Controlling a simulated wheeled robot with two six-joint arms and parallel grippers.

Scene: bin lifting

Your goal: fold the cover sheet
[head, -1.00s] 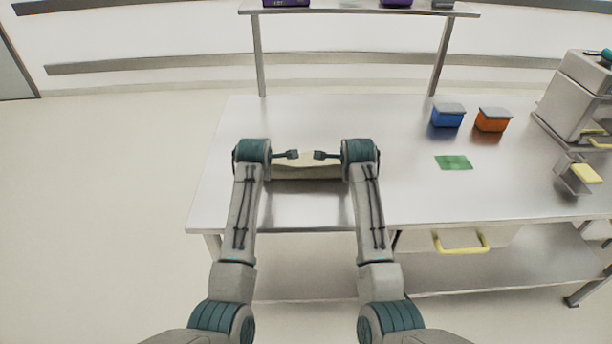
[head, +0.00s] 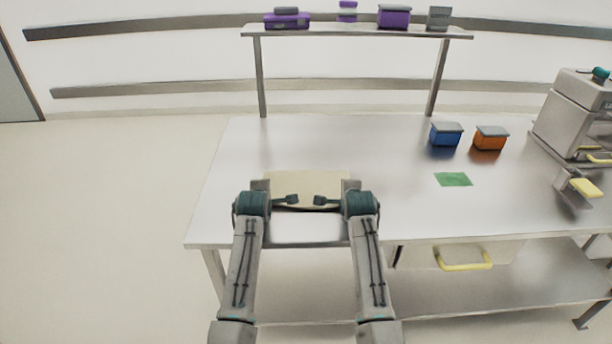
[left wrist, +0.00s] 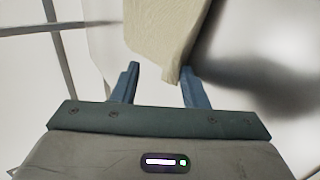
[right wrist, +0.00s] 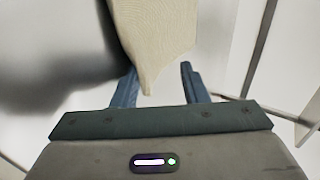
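The cover sheet (head: 306,182), a cream cloth, lies near the front edge of the steel table in the head view. My left gripper (head: 294,199) and right gripper (head: 319,200) point towards each other over its near part. In the left wrist view, the sheet (left wrist: 165,30) narrows to a corner between the open fingers of the left gripper (left wrist: 159,70). In the right wrist view, a corner of the sheet (right wrist: 152,35) hangs between the open fingers of the right gripper (right wrist: 158,70). I cannot tell whether any finger touches it. My wrists hide the sheet's near side corners in the head view.
A blue box (head: 445,137), an orange box (head: 489,140) and a green patch (head: 453,179) are on the table's right part, beside a grey machine (head: 570,110). A raised shelf (head: 350,32) with purple items spans the back. The table (head: 330,145) behind the sheet is clear.

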